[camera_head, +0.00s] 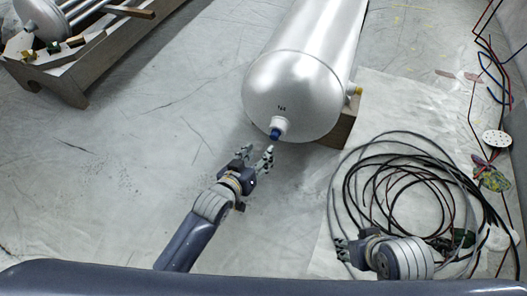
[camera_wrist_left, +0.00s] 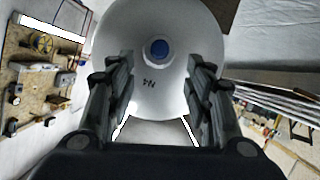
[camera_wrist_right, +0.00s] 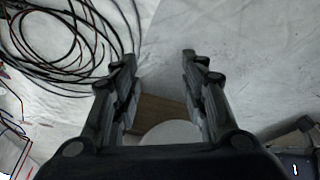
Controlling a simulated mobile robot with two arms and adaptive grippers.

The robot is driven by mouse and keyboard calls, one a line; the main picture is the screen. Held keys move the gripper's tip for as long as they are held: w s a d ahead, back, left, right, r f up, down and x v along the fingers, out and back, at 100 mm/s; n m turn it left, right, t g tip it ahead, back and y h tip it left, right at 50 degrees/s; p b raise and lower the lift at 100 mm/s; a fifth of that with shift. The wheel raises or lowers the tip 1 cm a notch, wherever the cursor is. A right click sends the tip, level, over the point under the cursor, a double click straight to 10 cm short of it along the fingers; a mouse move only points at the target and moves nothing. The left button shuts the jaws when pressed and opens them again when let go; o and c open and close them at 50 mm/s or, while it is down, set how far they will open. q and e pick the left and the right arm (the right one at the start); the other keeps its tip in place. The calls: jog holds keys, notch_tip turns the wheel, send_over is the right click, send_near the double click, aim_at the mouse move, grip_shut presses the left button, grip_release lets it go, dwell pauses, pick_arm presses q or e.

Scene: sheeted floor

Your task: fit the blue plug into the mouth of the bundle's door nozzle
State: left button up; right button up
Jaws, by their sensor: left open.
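The bundle (camera_head: 305,75) is a silvery-white cylinder with a domed end, lying on a wooden support. Its door nozzle (camera_head: 281,124) is a short white stub on the dome. The blue plug (camera_head: 275,134) is at the nozzle's mouth; how deep it sits I cannot tell. In the left wrist view the plug (camera_wrist_left: 159,48) is a blue disc ringed by the white nozzle. My left gripper (camera_head: 258,154) is open and empty just short of the plug, its fingers apart and not touching it. My right gripper (camera_head: 341,248) is open and empty beside the coiled cables, well away from the plug.
Coiled dark cables (camera_head: 400,190) lie on the floor at the right. A wooden block (camera_head: 343,122) supports the bundle. A wooden stand (camera_head: 62,68) with another silvery cylinder is at the upper left. The floor left of the bundle is clear.

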aim_at(273, 139)
pick_arm(q)
jog(key=b+x, duration=0.3)
jog(key=x, duration=0.6)
jog(key=shift+w+d+f, duration=0.15)
jog(key=shift+w, duration=0.1)
jog(key=shift+w+d+f+b, duration=0.1)
jog(key=shift+w+b, duration=0.15)
jog(key=shift+b, duration=0.05)
pick_arm(e)
jog(key=w+a+r+t+y, duration=0.1)
jog(key=w+a+r+t, duration=0.1)
jog(key=w+r+t, duration=0.2)
jog(key=w+a+r+t+y, duration=0.1)
jog(key=w+a+r+t, duration=0.2)
jog(key=w, duration=0.8)
jog(key=shift+r+n+t+y, duration=0.3)
jog(key=shift+r+t, duration=0.9)
jog(key=shift+r, duration=0.1)
pick_arm(q)
jog(key=shift+c, duration=0.6)
pick_arm(e)
jog(key=shift+a, duration=0.1)
pick_arm(q)
jog(key=c, duration=1)
jog(key=shift+s, duration=0.1)
pick_arm(e)
jog(key=shift+s+f, duration=0.15)
jog(key=shift+f, duration=0.05)
